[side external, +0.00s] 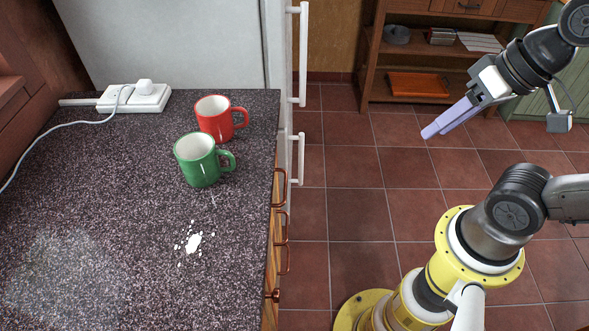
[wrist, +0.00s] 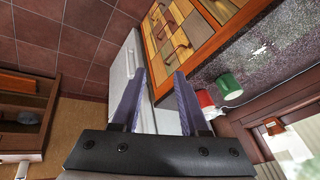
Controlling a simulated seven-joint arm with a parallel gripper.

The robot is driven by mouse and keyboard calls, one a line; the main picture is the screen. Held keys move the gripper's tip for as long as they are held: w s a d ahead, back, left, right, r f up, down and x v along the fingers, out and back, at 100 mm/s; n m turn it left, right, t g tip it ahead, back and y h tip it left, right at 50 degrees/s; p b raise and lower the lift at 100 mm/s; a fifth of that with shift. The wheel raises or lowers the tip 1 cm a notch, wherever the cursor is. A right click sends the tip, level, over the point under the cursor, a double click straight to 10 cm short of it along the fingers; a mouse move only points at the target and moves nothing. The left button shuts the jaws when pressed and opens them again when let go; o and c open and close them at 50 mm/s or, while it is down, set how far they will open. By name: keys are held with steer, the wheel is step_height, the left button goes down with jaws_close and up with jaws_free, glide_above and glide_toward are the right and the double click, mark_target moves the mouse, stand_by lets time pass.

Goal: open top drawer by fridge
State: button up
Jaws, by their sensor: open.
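The wooden drawer front (wrist: 190,32) has several panels with dark handles in the wrist view. In the side view it is seen nearly edge-on under the counter, with copper-coloured handles; the top handle closest to the fridge (side external: 281,187) stands out from it. The drawers look closed. The white fridge (side external: 160,40) stands beyond the counter; it also shows in the wrist view (wrist: 122,68). My gripper (side external: 430,132) is open and empty, with lavender fingers, in the air well to the right of the drawers. The wrist view shows its spread fingers (wrist: 160,74).
The dark speckled counter (side external: 110,220) holds a red mug (side external: 213,118), a green mug (side external: 197,160) and a white power strip (side external: 133,98). White fridge handles (side external: 303,55) stick out. A wooden shelf (side external: 415,62) stands at the back. Tiled floor between is clear.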

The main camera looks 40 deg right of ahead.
mark_target(285, 185)
steer(key=w+a+f+m+g+y, duration=0.1)
steer(key=w+a+m+g+y, duration=0.35)
steer(key=a+m+y, duration=0.4)
steer(key=w+a+f+m+y, duration=0.2)
steer(key=w+a+m+y, duration=0.1)
steer(key=w+m, duration=0.55)
steer(key=w+d+f+m+t+y, duration=0.1)
steer(key=w+d+f+m+t, duration=0.3)
steer(key=w+f+m, duration=0.35)
steer(key=w+d+f+m+t, duration=0.45)
steer(key=f+m, duration=0.35)
steer(key=m, duration=0.2)
steer(key=s+d+f+m+t+h, duration=0.1)
steer(key=s+d+f+m, duration=0.2)
steer(key=f, duration=0.4)
steer(key=s+d+f+m+t+h, duration=0.1)
steer(key=s+f+m+h, duration=0.2)
steer(key=f, duration=0.4)
steer(key=shift+m+y, duration=0.55)
steer(key=shift+m, duration=0.1)
steer(key=x, duration=1.4)
steer(key=shift+w+d, duration=0.15)
